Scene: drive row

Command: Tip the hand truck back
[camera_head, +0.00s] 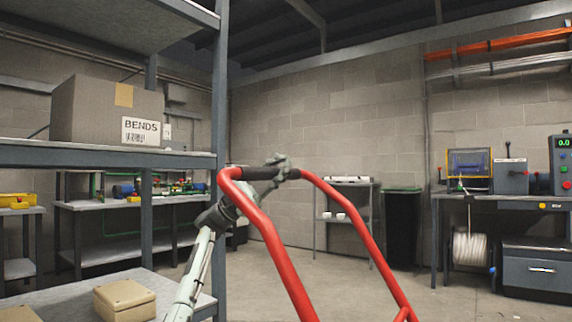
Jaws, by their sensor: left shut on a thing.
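The red tubular frame of the hand truck (262,228) rises from the bottom of the head view and bends over at the top. A dark grip (252,173) sits on its top crossbar. My left gripper (283,168) is shut on the hand truck's top bar, near the right part of the grip, with the arm coming up from below left. The lower part of the hand truck, its wheels and toe plate are out of view. My right gripper is not in view.
A grey shelf rack (190,159) stands close on the left, with a box marked BENDS (88,112) on it and a tan box (124,299) lower down. A dark bin (402,232) and a workbench (500,196) stand behind. Open floor (340,275) lies between.

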